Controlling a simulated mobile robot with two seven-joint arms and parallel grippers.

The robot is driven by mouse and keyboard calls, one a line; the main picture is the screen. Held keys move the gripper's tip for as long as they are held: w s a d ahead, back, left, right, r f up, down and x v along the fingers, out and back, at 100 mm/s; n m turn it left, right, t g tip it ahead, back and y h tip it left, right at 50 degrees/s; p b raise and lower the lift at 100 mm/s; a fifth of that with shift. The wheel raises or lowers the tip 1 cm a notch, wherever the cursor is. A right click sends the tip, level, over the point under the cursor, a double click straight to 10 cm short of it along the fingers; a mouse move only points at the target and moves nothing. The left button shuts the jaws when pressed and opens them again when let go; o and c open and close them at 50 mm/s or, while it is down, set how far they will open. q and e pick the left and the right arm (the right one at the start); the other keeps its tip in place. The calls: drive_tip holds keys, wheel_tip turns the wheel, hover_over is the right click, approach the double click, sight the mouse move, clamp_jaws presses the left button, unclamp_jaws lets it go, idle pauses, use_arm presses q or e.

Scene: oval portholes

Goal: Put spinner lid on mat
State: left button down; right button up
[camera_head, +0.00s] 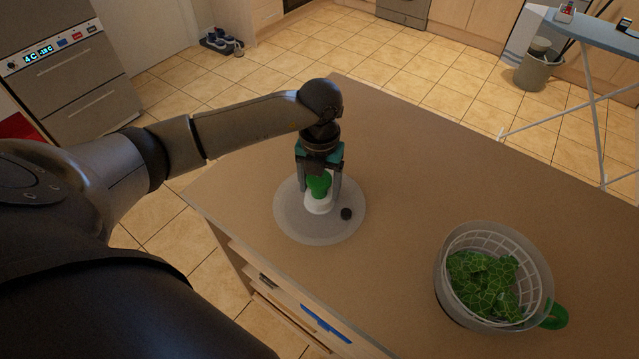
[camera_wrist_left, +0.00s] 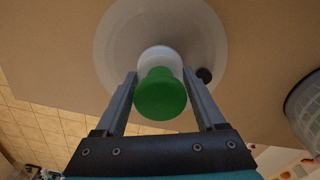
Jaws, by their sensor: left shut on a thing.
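The spinner lid (camera_head: 289,215) is a pale, see-through disc with a white hub, a green knob (camera_head: 319,184) and a small black button. My left gripper (camera_head: 319,203) points down from above and is shut on the lid's raised middle. In the left wrist view, the fingers stand on both sides of the white hub (camera_wrist_left: 160,58), with the green knob between them. The lid lies flat over the brown worktop near its left end; whether it touches the surface I cannot tell. I cannot make out a separate mat. My right gripper is not in view.
An open spinner bowl (camera_head: 447,290) with a white basket, green leaves and a green handle stands at the right of the worktop (camera_head: 420,180). The worktop between lid and bowl is clear. Drawers sit open below the near edge, with a blue item (camera_head: 325,323) there.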

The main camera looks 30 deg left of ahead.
use_arm(q)
drive_tip(key=shift+f, duration=0.1)
unclamp_jaws()
drive_tip(key=shift+r, duration=0.5)
wheel_tip(320, 180, up, 11)
drive_tip(key=shift+r, duration=0.2)
drive_tip(key=shift+s, duration=0.1)
idle(0.4)
